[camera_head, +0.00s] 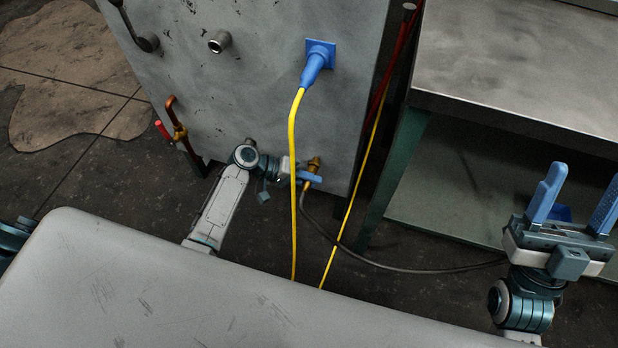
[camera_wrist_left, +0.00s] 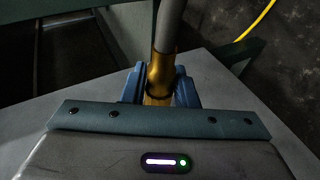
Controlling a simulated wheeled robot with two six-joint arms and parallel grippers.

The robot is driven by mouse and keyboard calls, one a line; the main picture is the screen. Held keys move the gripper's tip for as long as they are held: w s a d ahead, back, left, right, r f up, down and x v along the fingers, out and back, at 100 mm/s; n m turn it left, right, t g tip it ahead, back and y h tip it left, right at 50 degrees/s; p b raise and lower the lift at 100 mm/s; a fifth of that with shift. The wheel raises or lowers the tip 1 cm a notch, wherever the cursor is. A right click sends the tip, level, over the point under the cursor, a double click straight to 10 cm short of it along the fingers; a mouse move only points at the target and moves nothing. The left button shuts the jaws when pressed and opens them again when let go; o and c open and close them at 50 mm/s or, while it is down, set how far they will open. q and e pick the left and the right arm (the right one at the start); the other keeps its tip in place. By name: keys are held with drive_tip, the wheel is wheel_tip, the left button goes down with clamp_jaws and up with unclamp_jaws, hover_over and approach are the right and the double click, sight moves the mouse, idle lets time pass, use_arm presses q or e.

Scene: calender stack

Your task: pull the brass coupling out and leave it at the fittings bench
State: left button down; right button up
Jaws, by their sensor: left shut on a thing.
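The brass coupling (camera_head: 307,187) is at the lower right of the grey machine panel (camera_head: 240,90), with a dark hose (camera_head: 400,269) running from it to the right. My left gripper (camera_head: 309,179) is shut on it, blue fingers on either side. In the left wrist view the coupling (camera_wrist_left: 160,73) stands between the fingers (camera_wrist_left: 159,88), with the hose (camera_wrist_left: 171,25) leading away above. Its inner end is partly hidden, so I cannot tell whether it is fully seated. My right gripper (camera_head: 577,197) is open and empty at the right.
A metal-topped bench (camera_head: 530,65) with green legs stands at the right, its near top bare. A blue plug (camera_head: 317,62) with a yellow cable (camera_head: 292,140) hangs down past my left gripper. Red-orange pipework (camera_head: 178,130) is at the left. A stain (camera_head: 70,75) marks the floor.

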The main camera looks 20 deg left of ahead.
sight(302, 191)
use_arm(q)
drive_tip(key=shift+s+r, duration=0.1)
drive_tip(key=shift+s, duration=0.1)
drive_tip(key=shift+s+p, duration=0.75)
drive_tip(key=shift+s, duration=0.05)
drive_tip(key=shift+s+p, duration=0.55)
drive_tip(key=shift+s, duration=0.45)
